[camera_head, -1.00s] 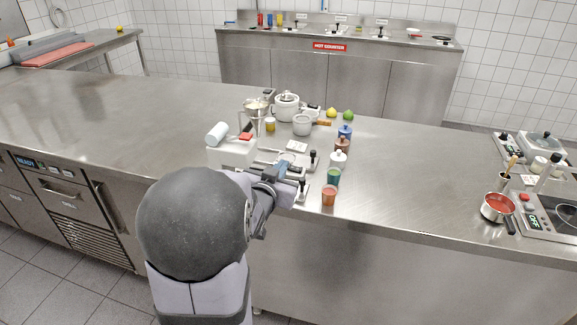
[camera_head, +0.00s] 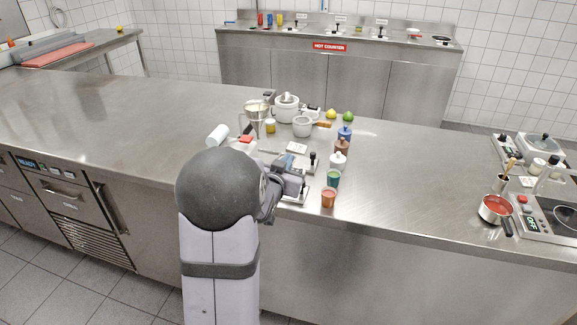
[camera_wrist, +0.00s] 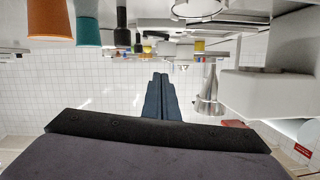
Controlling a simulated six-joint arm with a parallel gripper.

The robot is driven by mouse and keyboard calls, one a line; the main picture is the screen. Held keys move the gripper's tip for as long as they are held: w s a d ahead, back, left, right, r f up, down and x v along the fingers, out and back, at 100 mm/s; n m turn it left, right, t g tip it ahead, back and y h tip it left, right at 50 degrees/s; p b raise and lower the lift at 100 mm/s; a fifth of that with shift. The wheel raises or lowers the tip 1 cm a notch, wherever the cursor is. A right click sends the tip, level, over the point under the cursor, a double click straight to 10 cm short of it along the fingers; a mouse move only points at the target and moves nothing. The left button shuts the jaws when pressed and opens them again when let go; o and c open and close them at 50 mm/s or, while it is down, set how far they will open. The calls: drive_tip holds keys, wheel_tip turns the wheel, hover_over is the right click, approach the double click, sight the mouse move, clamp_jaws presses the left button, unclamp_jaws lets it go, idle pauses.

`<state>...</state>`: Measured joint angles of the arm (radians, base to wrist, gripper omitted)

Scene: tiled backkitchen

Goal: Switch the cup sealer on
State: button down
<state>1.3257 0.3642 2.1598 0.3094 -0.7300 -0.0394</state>
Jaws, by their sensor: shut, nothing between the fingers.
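The cup sealer appears to be the white machine with a white film roll (camera_head: 217,134) and a red part on top (camera_head: 246,139); my arm hides most of its body in the head view. A large white body, likely the sealer, fills the right of the wrist view (camera_wrist: 262,98). I cannot make out its switch. My gripper (camera_head: 286,161) is over the counter, just right of the sealer. In the wrist view my gripper's fingers (camera_wrist: 160,78) are together and empty, apart from the white body.
A green cup (camera_head: 333,178), a red-orange cup (camera_head: 328,198) and several bottles stand close right of my gripper. Small black-knobbed levers (camera_head: 312,159) are beside it. The counter's left side is clear.

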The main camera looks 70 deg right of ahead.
sight(295, 170)
drive_tip(key=x, duration=0.2)
drive_tip(key=shift+d+p, duration=0.3)
drive_tip(key=shift+d, duration=0.1)
drive_tip(key=shift+w+d+f, duration=0.1)
drive_tip(key=shift+d+f, duration=0.05)
drive_tip(key=shift+f, duration=0.4)
drive_tip(key=shift+d+f, duration=0.2)
drive_tip(key=shift+f, duration=0.3)
drive_tip(key=shift+w+f+p, duration=0.15)
drive_tip(key=shift+f+p, duration=0.25)
drive_tip(key=shift+f, duration=0.7)
drive_tip(key=shift+w+f+n+b, duration=0.2)
drive_tip(key=shift+f+n+b, duration=0.1)
drive_tip(key=shift+f+b, duration=0.1)
drive_tip(key=shift+r, duration=0.1)
